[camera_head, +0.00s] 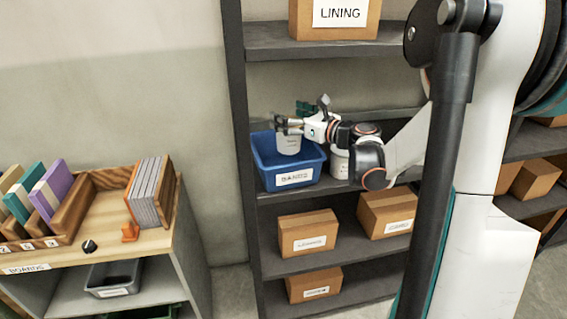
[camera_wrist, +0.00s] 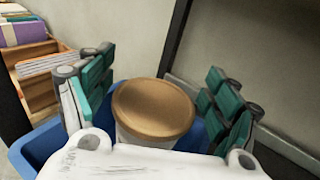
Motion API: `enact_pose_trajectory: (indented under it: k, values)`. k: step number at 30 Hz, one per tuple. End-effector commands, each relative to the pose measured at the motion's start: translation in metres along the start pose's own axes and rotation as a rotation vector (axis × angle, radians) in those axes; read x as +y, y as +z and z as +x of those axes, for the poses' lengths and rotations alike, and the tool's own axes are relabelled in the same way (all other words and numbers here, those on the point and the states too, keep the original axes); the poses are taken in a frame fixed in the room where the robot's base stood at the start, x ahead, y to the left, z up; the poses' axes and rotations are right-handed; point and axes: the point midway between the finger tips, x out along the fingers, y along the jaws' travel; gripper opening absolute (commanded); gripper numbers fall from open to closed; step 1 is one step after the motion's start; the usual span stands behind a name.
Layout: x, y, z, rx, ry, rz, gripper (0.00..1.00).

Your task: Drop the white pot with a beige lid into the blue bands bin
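The blue bin (camera_head: 290,178) stands on the middle shelf, with a white label on its front. The white pot (camera_head: 288,144) is upright at the bin's opening, inside its rim outline; whether its base rests on the bin floor is hidden. Its beige-brown lid (camera_wrist: 153,108) shows from above in the wrist view. My gripper (camera_head: 292,120) is at the top of the pot. Its green-padded fingers stand spread on either side of the lid, with a gap visible on the right. The bin's blue rim (camera_wrist: 35,148) shows around the pot in the wrist view.
Another white container (camera_head: 340,163) stands right of the bin, partly behind my arm. A dark upright (camera_head: 241,130) borders the shelf's left. A box labelled LINING (camera_head: 335,18) is above; cardboard boxes (camera_head: 309,233) are below. A desk with boards (camera_head: 100,215) stands left.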

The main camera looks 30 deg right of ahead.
Motion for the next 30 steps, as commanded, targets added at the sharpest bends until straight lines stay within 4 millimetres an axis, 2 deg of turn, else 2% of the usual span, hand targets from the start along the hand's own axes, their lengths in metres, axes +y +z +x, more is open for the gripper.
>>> enact_pose_trajectory:
  k: [12,16,20,30]
  values:
    - [0.000,-0.001,0.000,0.001,0.000,-0.001,0.96]
    - [0.000,-0.001,-0.007,0.001,-0.001,-0.001,0.96]
    - [-0.001,0.000,-0.026,0.001,-0.003,0.000,0.96]
    - [-0.001,0.000,-0.094,0.000,-0.004,0.000,0.96]
